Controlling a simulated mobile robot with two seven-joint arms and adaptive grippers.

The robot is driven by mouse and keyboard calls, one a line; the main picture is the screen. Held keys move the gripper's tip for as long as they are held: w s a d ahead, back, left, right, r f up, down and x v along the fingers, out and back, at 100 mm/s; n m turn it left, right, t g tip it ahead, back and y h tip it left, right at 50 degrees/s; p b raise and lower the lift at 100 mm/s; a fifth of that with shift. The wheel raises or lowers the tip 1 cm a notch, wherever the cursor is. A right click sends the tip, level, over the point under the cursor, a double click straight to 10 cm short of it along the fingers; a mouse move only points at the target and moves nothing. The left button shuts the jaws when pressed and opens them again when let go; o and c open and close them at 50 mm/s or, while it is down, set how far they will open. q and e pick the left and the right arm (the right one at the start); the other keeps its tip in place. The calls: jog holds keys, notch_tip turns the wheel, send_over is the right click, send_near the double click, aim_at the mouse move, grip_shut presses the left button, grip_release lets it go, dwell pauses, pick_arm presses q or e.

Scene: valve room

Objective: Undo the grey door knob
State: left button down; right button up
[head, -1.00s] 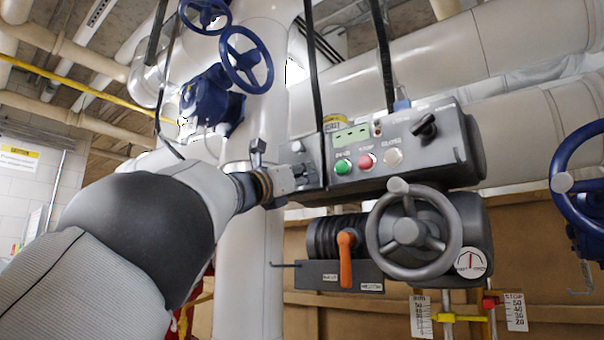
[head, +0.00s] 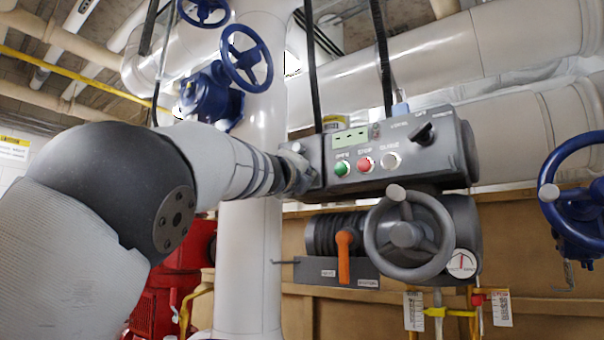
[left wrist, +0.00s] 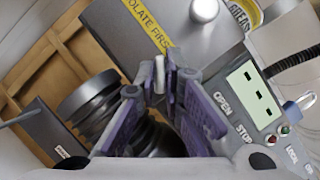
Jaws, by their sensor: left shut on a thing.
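The grey door knob (left wrist: 159,72) shows in the left wrist view as a small pale upright piece on the face of a dark grey box (left wrist: 133,28) with a yellow "…OLATE FIRST" label. My left gripper (left wrist: 159,88) is shut on it, with the purple-grey fingers on either side of it. In the head view my left gripper (head: 300,174) is at the small grey box (head: 303,150) left of the control panel, and hides the knob. The box door looks closed. My right gripper is in neither view.
The control panel (head: 402,174) with green, red and white buttons adjoins the box on the right. Below are a grey handwheel (head: 432,270) and an orange lever (head: 344,262). A blue handwheel (head: 549,192) stands far right. A thick white pipe (head: 246,285) rises behind my arm.

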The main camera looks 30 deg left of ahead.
pick_arm(q)
jog(key=shift+s+r+n+g+y, duration=0.15)
jog(key=shift+n+g, duration=0.25)
jog(key=shift+n, duration=0.65)
jog(key=shift+w+r+n+g+y, duration=0.1)
jog(key=shift+n+g, duration=0.3)
jog(key=shift+n, duration=0.6)
jog(key=shift+s+r+n+g+y, duration=0.15)
jog(key=shift+n+g, duration=0.25)
jog(key=shift+n, duration=0.65)
jog(key=shift+w+d+n, duration=0.1)
jog(key=shift+n, duration=0.2)
jog(key=c, duration=2)
grip_release()
jog(key=o, duration=0.3)
jog(key=shift+w+f, duration=0.15)
jog(key=shift+f, duration=0.05)
